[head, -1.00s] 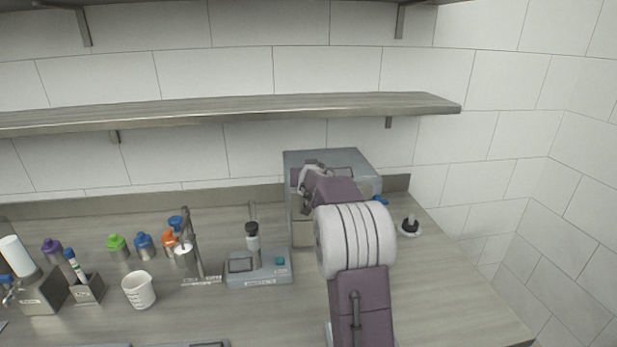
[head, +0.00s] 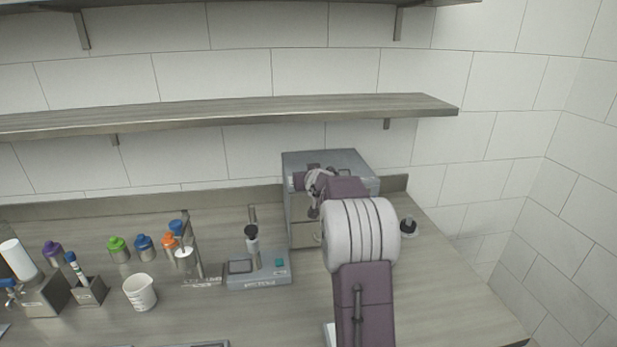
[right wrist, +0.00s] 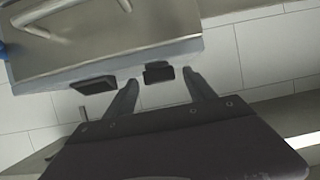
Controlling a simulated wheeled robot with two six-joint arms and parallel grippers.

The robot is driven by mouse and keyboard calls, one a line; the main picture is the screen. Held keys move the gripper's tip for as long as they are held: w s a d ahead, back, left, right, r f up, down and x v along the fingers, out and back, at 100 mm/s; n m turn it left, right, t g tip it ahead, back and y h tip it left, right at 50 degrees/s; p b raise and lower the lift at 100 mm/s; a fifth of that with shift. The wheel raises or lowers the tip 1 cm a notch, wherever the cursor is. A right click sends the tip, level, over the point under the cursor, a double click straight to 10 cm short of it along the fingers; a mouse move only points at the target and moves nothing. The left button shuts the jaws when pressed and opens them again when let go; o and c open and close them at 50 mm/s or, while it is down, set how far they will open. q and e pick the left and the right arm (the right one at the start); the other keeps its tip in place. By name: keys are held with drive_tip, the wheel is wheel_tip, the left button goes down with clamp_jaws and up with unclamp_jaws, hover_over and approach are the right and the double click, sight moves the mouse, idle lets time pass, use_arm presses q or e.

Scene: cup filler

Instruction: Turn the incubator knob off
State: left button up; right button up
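The incubator (head: 345,160) is a grey box at the back of the counter, its front partly hidden by my right arm. In the right wrist view its metal front (right wrist: 120,40) fills the top left, upside down or tilted, with a bar handle. A black knob (right wrist: 158,72) sticks out at its edge, and a second black piece (right wrist: 95,85) is to its left. My right gripper (right wrist: 160,79) is open, a finger on each side of the black knob; I cannot tell whether they touch it. The knob's setting is not readable. My left gripper is out of view.
A grey device with a black-topped post (head: 258,268) stands left of the incubator. A white cup (head: 139,293) and several coloured bottles stand further left. A small black-topped item (head: 408,227) is to the right. A shelf (head: 230,112) runs above.

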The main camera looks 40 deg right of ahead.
drive_tip(key=v, duration=0.9)
drive_tip(key=shift+p, duration=0.35)
